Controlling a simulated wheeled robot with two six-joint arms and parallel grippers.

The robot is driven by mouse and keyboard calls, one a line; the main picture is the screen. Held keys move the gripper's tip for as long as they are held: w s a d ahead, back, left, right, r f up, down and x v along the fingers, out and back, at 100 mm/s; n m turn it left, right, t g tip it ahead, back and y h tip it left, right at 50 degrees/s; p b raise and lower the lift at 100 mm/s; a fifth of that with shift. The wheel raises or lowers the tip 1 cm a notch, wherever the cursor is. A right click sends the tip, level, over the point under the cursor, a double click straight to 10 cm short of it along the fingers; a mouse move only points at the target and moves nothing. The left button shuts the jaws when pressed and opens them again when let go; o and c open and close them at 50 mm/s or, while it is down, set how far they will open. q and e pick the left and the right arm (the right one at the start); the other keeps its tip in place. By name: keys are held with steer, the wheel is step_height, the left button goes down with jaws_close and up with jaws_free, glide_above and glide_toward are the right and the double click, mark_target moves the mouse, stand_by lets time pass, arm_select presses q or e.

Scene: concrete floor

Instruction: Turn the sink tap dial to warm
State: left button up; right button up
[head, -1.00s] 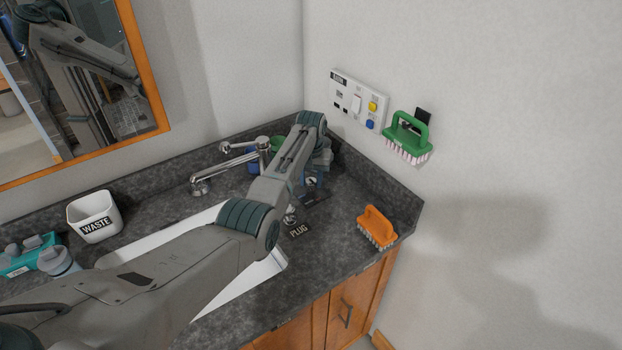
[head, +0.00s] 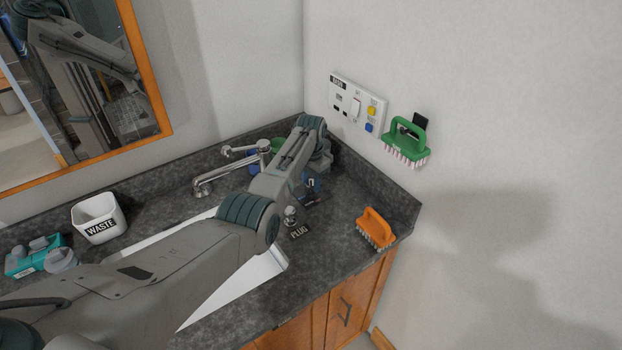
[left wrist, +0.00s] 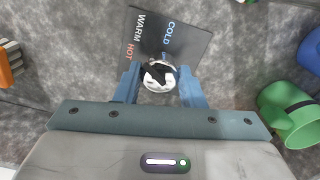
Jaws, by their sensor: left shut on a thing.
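The tap dial (left wrist: 158,76) is a round silvery knob with a black bar across it. It stands at the edge of a dark plate (left wrist: 172,38) lettered COLD, WARM and HOT. The bar slants, its upper end towards the WARM and HOT side; I cannot tell its exact setting. My left gripper (left wrist: 160,88) is shut on the dial, one blue finger on each side. In the head view my left gripper (head: 310,188) is low over the counter, partly hidden by its own arm. The silver tap (head: 230,170) is left of the arm. My right gripper is not in view.
A plug knob (head: 290,213) with a PLUG label is close in front of the gripper. An orange brush (head: 375,226) stands to the right. A green brush (head: 406,138) and switch panel (head: 357,106) are on the wall. A waste bin (head: 99,219) is left; my arm covers the sink.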

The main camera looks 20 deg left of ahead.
arm_select(q)
steer(key=shift+w+r+m, duration=0.1)
steer(key=shift+m, duration=1)
